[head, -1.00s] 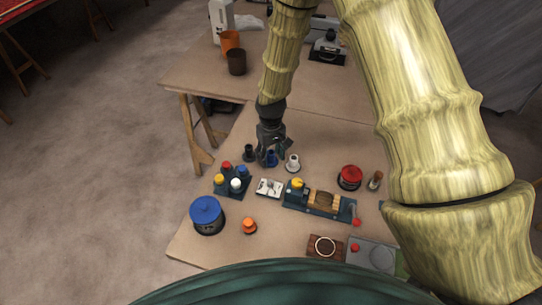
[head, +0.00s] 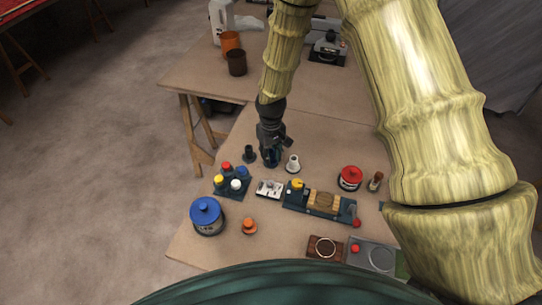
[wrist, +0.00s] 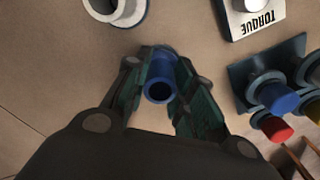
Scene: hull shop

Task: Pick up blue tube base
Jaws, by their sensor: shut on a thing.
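The blue tube base (wrist: 160,76) is a short blue tube with a dark round opening, seen in the wrist view between the two fingers of my gripper (wrist: 163,88). The fingers are shut on its sides. In the head view my gripper (head: 271,160) points down over the table, between a dark tube base on its left and a white one on its right. There the blue base is mostly hidden by the fingers. I cannot tell whether it still touches the table.
A white tube base (head: 293,164) and a dark one (head: 249,153) stand close on either side. A rack with coloured caps (head: 232,186), a white "TORQUE" block (head: 269,188) and a blue-lidded jar (head: 207,216) are nearer.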

